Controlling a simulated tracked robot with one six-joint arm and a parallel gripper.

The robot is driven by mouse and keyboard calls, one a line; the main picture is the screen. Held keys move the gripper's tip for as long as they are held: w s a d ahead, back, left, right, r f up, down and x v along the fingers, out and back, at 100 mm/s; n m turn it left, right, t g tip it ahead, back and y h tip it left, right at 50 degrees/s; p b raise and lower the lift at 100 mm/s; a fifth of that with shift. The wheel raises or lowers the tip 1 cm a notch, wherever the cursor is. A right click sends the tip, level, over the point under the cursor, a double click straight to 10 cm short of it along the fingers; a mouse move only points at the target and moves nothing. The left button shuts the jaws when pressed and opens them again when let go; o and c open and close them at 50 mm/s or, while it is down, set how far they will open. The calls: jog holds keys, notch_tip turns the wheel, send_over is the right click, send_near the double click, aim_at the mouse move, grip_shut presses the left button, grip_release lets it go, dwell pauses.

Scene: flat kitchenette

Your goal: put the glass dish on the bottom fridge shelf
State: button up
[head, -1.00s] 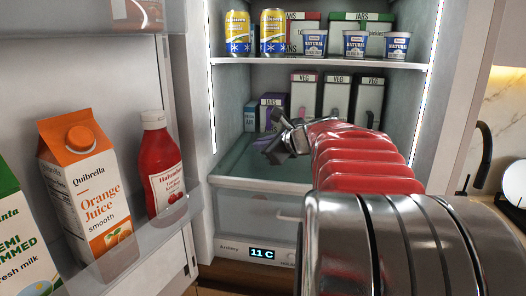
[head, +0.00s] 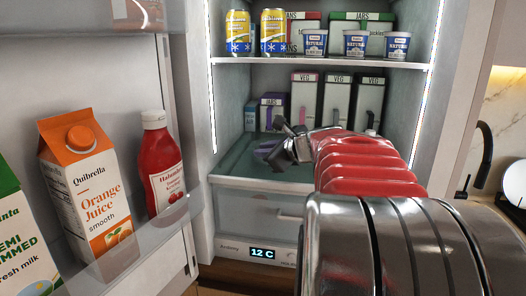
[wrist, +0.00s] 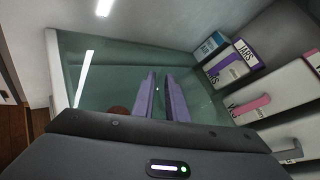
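My gripper (head: 268,151) is inside the open fridge, low over the bottom glass shelf (head: 236,168), near its front left part. In the wrist view the two purple fingers (wrist: 161,95) point at the shelf (wrist: 110,66) with a narrow gap between them. I cannot make out a glass dish; clear glass between or below the fingers would be hard to tell from the shelf. A reddish-brown round patch (wrist: 119,112) shows left of the fingers, partly hidden by my gripper's body; I cannot tell what it is.
Cartons, one with a purple label (wrist: 235,60), stand along the back of the bottom shelf. Cans (head: 237,33) and tubs (head: 313,42) stand on the shelf above (head: 320,63). A drawer (head: 255,208) lies below. Orange juice (head: 90,195) and ketchup (head: 160,165) stand in the door.

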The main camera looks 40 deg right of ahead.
jog(key=v, duration=1.1)
dwell(0.5)
